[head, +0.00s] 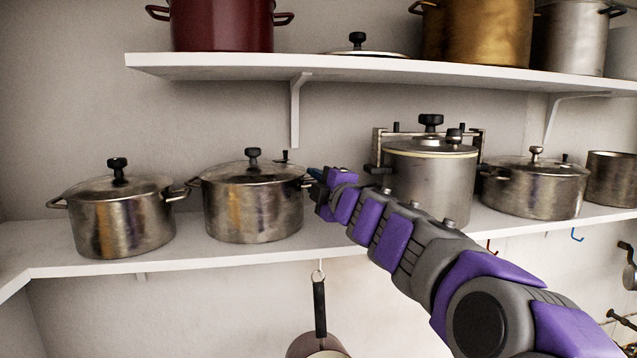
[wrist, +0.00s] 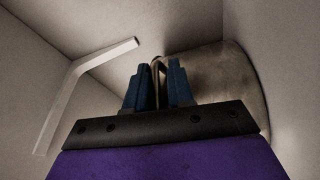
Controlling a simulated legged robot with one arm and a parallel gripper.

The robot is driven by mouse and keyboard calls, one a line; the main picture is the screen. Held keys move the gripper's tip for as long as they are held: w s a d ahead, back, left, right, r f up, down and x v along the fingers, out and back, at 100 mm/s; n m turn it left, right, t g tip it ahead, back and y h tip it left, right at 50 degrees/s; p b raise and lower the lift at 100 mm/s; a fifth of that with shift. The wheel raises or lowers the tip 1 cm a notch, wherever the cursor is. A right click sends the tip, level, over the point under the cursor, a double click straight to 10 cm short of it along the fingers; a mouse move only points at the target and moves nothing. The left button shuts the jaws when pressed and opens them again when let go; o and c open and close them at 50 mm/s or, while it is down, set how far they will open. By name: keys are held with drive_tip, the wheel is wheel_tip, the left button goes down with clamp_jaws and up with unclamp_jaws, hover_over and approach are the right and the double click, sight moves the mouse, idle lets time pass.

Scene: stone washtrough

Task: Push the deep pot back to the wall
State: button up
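A deep steel pot (head: 253,211) with a lid and black knob stands upright on the lower shelf, left of centre in the head view. Its right side handle is beside my gripper (head: 316,186), which reaches in from the right. In the wrist view the pot's steel side (wrist: 228,80) fills the area behind and right of my gripper (wrist: 160,75). The two blue fingers stand apart, with a pale metal handle showing between them. Whether they touch the handle I cannot tell. The wall (head: 220,120) is behind the pot; the gap between them is unclear.
A lidded pot (head: 122,225) stands to the left. A clamped pressure cooker (head: 430,180) stands right, partly behind my arm, with another lidded pot (head: 533,190) beyond. The upper shelf (head: 220,66) and its bracket (head: 297,110) overhang. A pan hangs below the lower shelf (head: 190,262).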

drive_tip(key=shift+c, duration=0.7)
drive_tip(key=shift+d, duration=0.1)
drive_tip(key=shift+c, duration=0.7)
drive_tip(key=shift+d, duration=0.4)
clamp_jaws()
drive_tip(key=shift+a+f, duration=0.15)
